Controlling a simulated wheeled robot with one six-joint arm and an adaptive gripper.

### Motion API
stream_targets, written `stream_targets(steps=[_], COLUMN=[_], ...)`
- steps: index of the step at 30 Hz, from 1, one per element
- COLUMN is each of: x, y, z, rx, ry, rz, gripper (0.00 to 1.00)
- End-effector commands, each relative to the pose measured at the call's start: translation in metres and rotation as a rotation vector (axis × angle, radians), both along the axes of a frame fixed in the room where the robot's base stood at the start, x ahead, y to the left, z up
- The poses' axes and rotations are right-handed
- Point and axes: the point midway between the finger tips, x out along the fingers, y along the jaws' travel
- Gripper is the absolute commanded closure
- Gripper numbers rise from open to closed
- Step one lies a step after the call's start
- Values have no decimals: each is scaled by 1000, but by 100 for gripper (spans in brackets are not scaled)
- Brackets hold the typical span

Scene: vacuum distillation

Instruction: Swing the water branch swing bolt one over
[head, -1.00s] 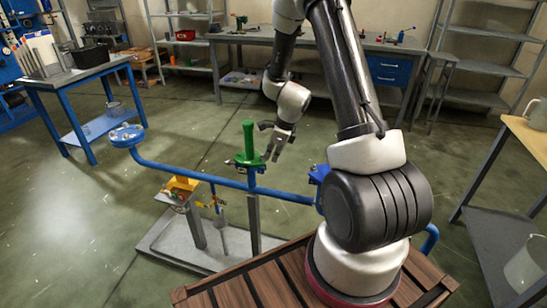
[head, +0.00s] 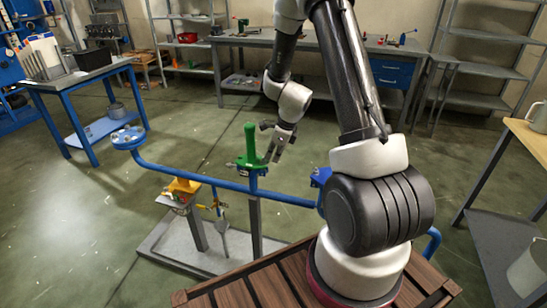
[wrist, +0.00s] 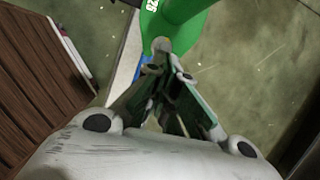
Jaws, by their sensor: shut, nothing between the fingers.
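A green upright fitting (head: 250,146) with a round flange stands on the blue pipe (head: 190,176), and fills the top of the wrist view (wrist: 192,22). A small grey round part (wrist: 161,45) shows at the flange's edge, right at my fingertips; it looks like a bolt end, but I cannot tell which bolt. My gripper (head: 272,156) is beside the right side of the green fitting, pointing down. In the wrist view my gripper (wrist: 170,62) has its fingers together with nothing between them. Whether the fingertips touch the grey part is unclear.
A yellow fitting (head: 183,187) sits on a post left of the green one. The blue pipe ends in a flange (head: 128,137) at the left. A blue fitting (head: 320,177) is to the right, partly behind my arm. Tables and shelves stand farther back.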

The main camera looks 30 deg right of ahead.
Motion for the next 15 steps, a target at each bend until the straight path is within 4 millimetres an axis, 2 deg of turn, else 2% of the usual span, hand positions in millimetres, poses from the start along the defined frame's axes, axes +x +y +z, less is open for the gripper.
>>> stream_targets(steps=[2,9,15], x=[3,-14,-25], y=[1,-13,-22], z=[17,66,96], rx=[3,0,1], ry=[-15,-10,-4], rz=[4,1,1], gripper=[100,100,100])
